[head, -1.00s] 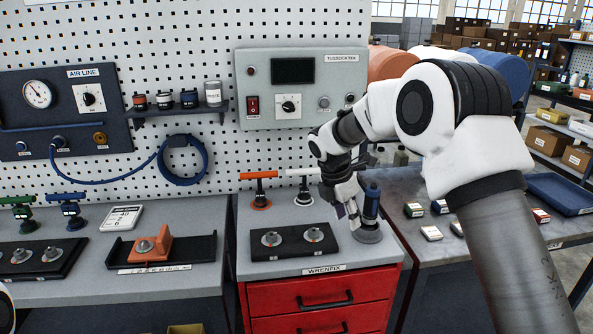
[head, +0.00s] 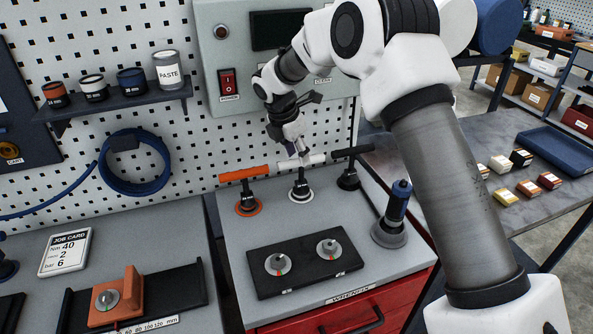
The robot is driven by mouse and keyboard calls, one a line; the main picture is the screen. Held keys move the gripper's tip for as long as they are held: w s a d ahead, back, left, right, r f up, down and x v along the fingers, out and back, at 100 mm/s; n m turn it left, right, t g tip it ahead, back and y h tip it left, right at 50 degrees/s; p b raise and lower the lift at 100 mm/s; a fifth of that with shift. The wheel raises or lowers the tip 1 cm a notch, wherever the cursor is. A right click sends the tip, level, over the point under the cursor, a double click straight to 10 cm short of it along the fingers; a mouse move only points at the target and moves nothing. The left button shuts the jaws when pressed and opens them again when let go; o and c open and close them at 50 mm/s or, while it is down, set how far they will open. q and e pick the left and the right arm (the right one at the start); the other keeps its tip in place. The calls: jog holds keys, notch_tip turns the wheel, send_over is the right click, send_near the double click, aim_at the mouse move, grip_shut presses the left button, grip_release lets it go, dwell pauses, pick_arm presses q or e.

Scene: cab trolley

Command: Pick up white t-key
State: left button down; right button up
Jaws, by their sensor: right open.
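The white t-key (head: 301,183) stands upright in its holder on the grey top of the red cabinet, between an orange t-key (head: 245,183) and a black t-key (head: 349,165). Its white crossbar runs left to right. My right gripper (head: 294,149) points down at the crossbar from above, with its fingers open. The fingertips are very near the bar and overlap its left part; I cannot tell whether they touch it. My left gripper is out of view.
A blue-handled tool (head: 394,213) stands at the cabinet's right edge. A black plate (head: 304,264) with two round fittings lies in front. The pegboard (head: 190,190) and grey control box (head: 226,117) are close behind the t-keys.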

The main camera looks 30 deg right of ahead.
aim_at(303, 187)
jog(key=x, duration=0.9)
jog(key=shift+w+d+p, duration=0.1)
jog(key=shift+w+p, duration=0.05)
jog(key=shift+p, duration=0.25)
grip_shut()
